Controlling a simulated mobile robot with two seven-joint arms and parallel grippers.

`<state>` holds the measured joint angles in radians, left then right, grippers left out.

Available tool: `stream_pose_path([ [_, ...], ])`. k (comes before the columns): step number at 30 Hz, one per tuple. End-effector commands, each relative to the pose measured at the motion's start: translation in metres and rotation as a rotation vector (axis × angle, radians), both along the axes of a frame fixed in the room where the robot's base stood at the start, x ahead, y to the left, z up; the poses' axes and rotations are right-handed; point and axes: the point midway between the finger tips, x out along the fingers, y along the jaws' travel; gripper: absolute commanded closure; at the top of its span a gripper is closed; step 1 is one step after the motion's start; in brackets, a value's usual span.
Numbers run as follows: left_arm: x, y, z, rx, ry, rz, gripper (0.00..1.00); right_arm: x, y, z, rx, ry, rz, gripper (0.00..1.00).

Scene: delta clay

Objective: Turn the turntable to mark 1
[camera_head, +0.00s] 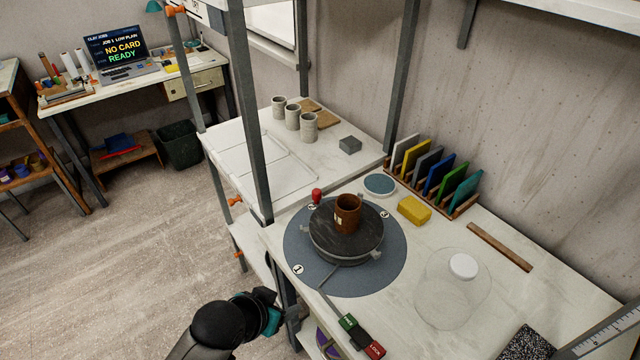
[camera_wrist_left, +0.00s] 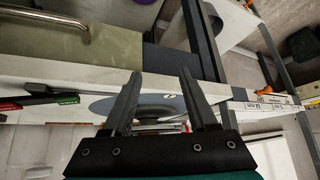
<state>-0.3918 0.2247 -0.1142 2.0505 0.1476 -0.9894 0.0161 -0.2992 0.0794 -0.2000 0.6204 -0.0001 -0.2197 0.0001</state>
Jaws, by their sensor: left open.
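The turntable (camera_head: 345,250) is a dark round disc on a blue-grey round base plate (camera_head: 385,275). A brown cup (camera_head: 347,212) stands on the disc. Mark 1 (camera_head: 298,269) is a white dot at the plate's front left; another white dot (camera_head: 384,214) is at the right. A red knob (camera_head: 316,195) stands at the plate's back left. A lever with a green and red end (camera_head: 358,333), reading LOCK on red, points to the front. My left gripper (camera_head: 272,305) is open and empty, off the bench's front-left edge, apart from the turntable. The left wrist view shows its spread fingers (camera_wrist_left: 160,80).
A glass dome (camera_head: 450,290), a yellow block (camera_head: 414,210) and a rack of coloured plates (camera_head: 440,180) are to the right and behind. A grey upright post (camera_head: 250,120) stands left of the turntable. Grey cups (camera_head: 292,117) stand on the shelf behind.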

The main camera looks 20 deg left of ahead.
Motion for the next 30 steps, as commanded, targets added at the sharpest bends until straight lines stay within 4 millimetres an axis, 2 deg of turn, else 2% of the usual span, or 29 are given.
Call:
stream_pose_path([
  [2,0.003,-0.002,0.024,-0.005,-0.028,-0.010,0.42,0.000,0.000,0.004,0.000,0.000,0.000,1.00],
  [5,0.032,0.004,0.034,-0.026,-0.124,-0.011,0.42,0.001,0.000,0.003,-0.001,-0.001,0.000,1.00],
  [12,0.095,0.020,0.081,-0.096,-0.376,-0.006,0.42,0.000,-0.001,0.006,-0.001,0.000,0.000,1.00],
  [17,0.120,0.029,0.108,-0.130,-0.493,0.001,0.42,0.000,-0.001,0.006,-0.001,0.001,0.000,1.00],
  [22,0.130,0.031,0.112,-0.142,-0.525,0.005,0.42,-0.001,-0.001,0.005,-0.001,0.002,0.000,1.00],
  [30,0.162,0.024,0.098,-0.142,-0.525,0.006,0.42,-0.001,-0.001,-0.003,-0.001,0.002,0.000,1.00],
])
